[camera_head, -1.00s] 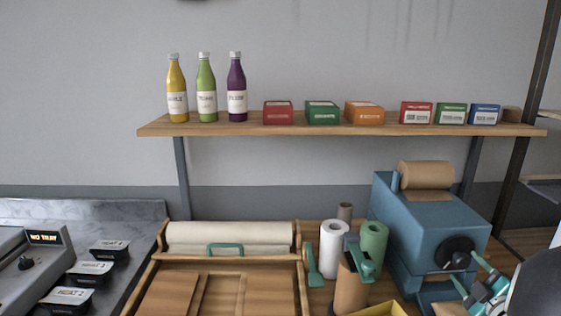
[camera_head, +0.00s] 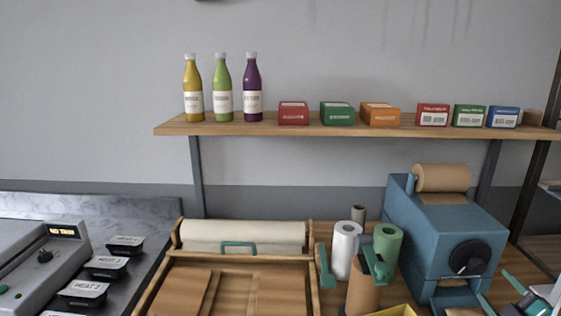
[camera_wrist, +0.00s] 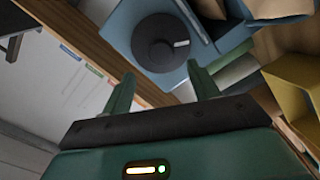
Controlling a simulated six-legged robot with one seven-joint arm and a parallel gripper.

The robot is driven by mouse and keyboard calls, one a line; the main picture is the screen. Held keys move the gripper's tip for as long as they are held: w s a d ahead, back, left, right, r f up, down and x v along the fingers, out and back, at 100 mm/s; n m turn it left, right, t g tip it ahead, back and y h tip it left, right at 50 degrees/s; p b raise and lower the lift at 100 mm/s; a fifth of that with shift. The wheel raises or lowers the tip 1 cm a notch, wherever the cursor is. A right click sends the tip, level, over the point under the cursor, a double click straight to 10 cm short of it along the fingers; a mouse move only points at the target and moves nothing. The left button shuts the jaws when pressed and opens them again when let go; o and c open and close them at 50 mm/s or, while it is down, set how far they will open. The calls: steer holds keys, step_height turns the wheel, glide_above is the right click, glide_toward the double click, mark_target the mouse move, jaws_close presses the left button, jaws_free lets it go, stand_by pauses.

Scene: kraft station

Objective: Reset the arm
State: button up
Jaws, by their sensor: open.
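My gripper (camera_wrist: 158,92) shows in the wrist view with its two green fingers spread apart and nothing between them. Beyond the fingers is the blue dispenser machine (camera_wrist: 125,20) with its round black knob (camera_wrist: 160,42). In the head view part of my gripper (camera_head: 520,298) shows at the bottom right corner, to the right of and below the blue machine (camera_head: 440,225). Most of my arm is outside the head view.
A wooden shelf (camera_head: 340,129) holds three bottles (camera_head: 222,90) and several small boxes (camera_head: 380,115). Below are a wooden tray station (camera_head: 312,280), paper rolls (camera_head: 345,250), a yellow bin (camera_head: 395,311), black containers (camera_head: 105,266) and a grey machine (camera_head: 40,265) at left.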

steer(key=w+a+r+m+g+h, duration=0.1)
steer(key=w+a+r+m+g, duration=0.2)
steer(key=a, duration=0.4)
steer(key=w+a+r+m+g+h, duration=0.1)
steer(key=a+r+m+g+h, duration=0.15)
steer(key=a+m, duration=0.35)
steer(key=s+a+f+g+y, duration=0.1)
steer(key=s+a+g+y, duration=0.2)
steer(key=s+a, duration=0.4)
steer(key=s+a+f+m+g+y, duration=0.1)
steer(key=s+a+g+y, duration=0.2)
steer(key=s+a, duration=0.5)
steer(key=a, duration=0.8)
steer(key=shift+s+a+f+m, duration=0.15)
steer(key=shift+s+f+m, duration=0.05)
steer(key=shift+f+m, duration=0.15)
steer(key=shift+g, duration=0.25)
